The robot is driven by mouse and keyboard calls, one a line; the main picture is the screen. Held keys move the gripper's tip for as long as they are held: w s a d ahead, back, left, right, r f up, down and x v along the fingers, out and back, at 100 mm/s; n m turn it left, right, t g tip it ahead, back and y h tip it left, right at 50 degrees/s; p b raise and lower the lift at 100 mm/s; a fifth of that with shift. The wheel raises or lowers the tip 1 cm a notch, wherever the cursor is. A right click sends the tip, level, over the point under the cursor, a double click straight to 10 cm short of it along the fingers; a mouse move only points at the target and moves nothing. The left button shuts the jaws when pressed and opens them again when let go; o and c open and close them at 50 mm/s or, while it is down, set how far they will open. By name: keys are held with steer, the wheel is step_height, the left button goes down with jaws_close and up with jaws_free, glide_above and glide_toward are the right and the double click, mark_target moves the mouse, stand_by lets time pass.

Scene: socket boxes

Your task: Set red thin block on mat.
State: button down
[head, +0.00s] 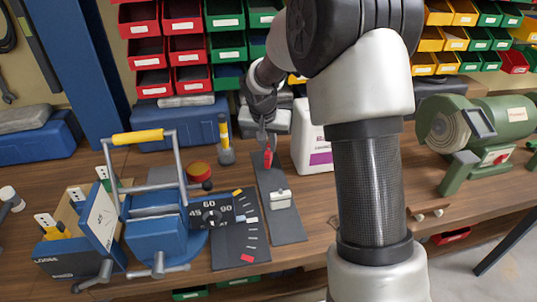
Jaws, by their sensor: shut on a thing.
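The red thin block (268,159) is in the jaws of my gripper (266,150), which point down and are shut on it. The block hangs upright over the far end of a long dark grey mat (290,230). I cannot tell whether its lower end touches the mat. A small pale block-like thing with a dark top (280,198) stands on the mat, nearer to me than the red block. The jaws hide part of the red block.
A blue angle device (155,228) with a yellow-handled frame and a dial plate stands left of the mat. A yellow-topped tool (225,140) and a white container (314,150) flank my gripper. A green grinder (490,125) is at right. Bins line the back.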

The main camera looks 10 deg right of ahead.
mark_target(268, 151)
steer(key=shift+f, duration=1.45)
steer(key=shift+f+b, duration=0.2)
steer(key=shift+b, duration=0.1)
steer(key=c, duration=1.7)
jaws_free()
steer(key=shift+c, duration=0.2)
